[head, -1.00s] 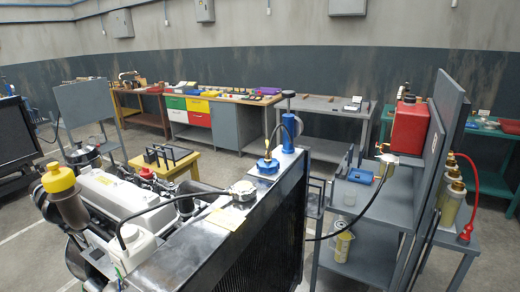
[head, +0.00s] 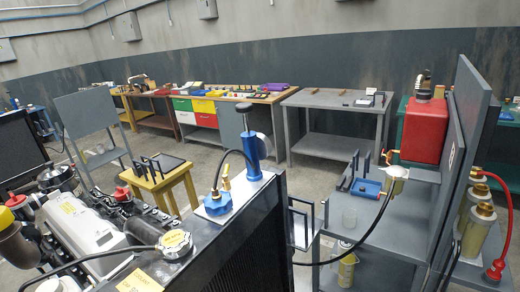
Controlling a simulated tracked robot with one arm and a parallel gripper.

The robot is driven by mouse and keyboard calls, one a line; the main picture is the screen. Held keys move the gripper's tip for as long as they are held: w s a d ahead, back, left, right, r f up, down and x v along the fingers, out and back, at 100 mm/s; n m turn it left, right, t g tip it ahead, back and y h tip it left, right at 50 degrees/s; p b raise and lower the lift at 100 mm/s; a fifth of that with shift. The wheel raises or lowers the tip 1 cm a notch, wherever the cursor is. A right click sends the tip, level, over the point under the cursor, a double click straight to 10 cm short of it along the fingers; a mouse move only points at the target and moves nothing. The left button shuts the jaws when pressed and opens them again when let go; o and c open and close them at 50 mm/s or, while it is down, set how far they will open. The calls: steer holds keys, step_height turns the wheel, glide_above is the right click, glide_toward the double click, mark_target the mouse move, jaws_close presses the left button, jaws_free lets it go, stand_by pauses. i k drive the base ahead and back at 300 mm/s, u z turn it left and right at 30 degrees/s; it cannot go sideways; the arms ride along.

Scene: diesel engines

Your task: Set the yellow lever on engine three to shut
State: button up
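My gripper is not in view. An engine (head: 85,222) with a black radiator (head: 235,250) fills the lower left; no number shows on it, so I cannot tell whether it is engine three. A red tank (head: 425,130) stands on a grey stand (head: 468,130) at the right. A small brass-coloured fitting (head: 392,157) sits below the tank's left side, with a black hose running from it down toward the radiator. I cannot tell whether it carries a yellow lever. No yellow lever can be clearly made out.
A blue hand pump (head: 252,145) and a blue cap (head: 217,203) stand on the radiator top. A grey bench (head: 340,100) and a bench with coloured drawers (head: 230,95) line the back wall. A yellow stool (head: 165,185) stands behind the engine. Brass-topped canisters (head: 478,228) are at lower right.

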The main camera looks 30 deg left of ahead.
mark_target(225, 177)
steer(key=u, duration=0.3)
steer(key=i, duration=1)
steer(key=u, duration=0.75)
